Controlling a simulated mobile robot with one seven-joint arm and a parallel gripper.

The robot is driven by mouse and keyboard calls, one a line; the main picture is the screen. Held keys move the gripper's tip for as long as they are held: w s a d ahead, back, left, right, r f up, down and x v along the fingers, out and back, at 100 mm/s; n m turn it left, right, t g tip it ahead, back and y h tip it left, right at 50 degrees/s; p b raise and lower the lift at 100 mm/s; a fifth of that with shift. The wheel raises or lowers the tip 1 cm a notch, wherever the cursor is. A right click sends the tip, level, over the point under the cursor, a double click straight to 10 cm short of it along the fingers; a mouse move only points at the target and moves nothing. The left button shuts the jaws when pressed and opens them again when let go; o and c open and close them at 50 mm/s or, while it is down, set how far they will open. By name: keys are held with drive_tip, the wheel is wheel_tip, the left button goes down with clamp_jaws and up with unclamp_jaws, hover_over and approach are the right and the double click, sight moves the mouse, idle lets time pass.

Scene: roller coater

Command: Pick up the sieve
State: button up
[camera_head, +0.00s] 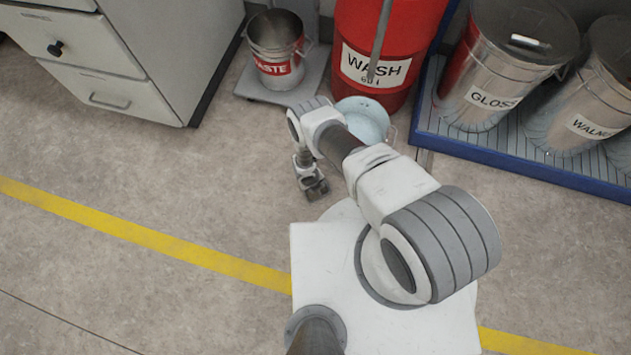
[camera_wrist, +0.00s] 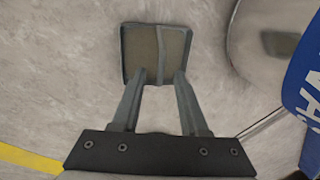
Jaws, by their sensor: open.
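In the wrist view, a square thing with a grey frame and a brownish inside crossed by a lighter band (camera_wrist: 157,27) lies just ahead of my fingertips; it looks like the sieve. My gripper (camera_wrist: 161,77) is open. Its two fingers reach to the near edge of the square frame, one towards each side, and nothing is clamped between them. I cannot tell whether they touch the frame. In the head view, my gripper (camera_head: 316,188) hangs low over the floor, left of my base. I cannot make out the sieve clearly there.
A pale blue round vessel (camera_head: 365,118) stands before the red WASH drum (camera_head: 375,45), partly behind my arm. A WASTE bucket (camera_head: 275,45) stands back left, near a drawer cabinet (camera_head: 95,60). Several metal cans stand on a blue-edged pallet (camera_head: 520,165). Floor to the left is clear.

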clamp_jaws()
idle(1.4)
